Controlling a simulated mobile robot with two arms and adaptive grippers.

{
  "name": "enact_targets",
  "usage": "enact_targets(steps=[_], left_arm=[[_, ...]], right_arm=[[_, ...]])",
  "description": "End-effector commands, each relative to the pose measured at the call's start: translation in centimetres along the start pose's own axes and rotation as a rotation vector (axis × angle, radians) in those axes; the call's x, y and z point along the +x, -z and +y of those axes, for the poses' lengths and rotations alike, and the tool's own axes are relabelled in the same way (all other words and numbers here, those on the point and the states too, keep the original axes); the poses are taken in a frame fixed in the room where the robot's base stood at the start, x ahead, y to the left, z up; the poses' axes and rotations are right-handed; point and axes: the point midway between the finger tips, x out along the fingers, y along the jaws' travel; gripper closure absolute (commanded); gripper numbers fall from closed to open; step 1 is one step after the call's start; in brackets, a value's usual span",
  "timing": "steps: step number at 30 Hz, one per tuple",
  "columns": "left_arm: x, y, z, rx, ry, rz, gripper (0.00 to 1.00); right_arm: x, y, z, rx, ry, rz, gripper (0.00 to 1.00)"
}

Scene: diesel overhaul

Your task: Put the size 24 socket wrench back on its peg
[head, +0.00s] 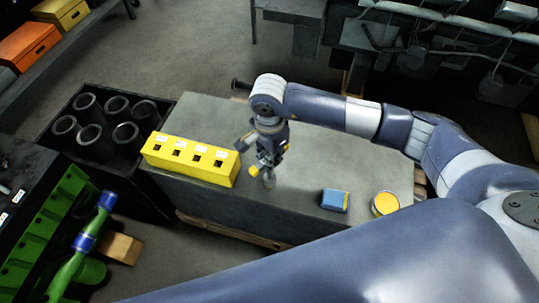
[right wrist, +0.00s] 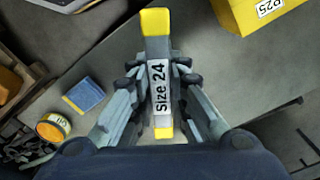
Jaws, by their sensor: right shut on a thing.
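My right gripper (head: 262,165) hangs above the grey bench, just right of the yellow block with square holes (head: 188,160). In the right wrist view its two fingers (right wrist: 162,105) are shut from both sides on the socket wrench (right wrist: 157,50), which has yellow ends and a white "Size 24" label. In the head view the wrench is small and partly hidden by the fingers; I cannot tell whether it touches the bench. No peg can be clearly made out. My left gripper is not in view.
The grey bench top (head: 300,190) is mostly clear. A blue box (head: 335,201) and a round yellow-topped tin (head: 385,204) stand at its right front. A black crate of dark cylinders (head: 100,125) is at the left, with a green engine part (head: 65,215) below it.

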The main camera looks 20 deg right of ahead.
Motion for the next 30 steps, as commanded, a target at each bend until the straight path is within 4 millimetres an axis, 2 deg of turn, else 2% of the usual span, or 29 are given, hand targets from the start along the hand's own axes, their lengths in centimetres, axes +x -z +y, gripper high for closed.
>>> enact_targets(steps=[30], left_arm=[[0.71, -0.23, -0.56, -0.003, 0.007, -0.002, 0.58]], right_arm=[[0.12, -0.06, 0.01, -0.001, 0.001, 0.0, 1.0]])
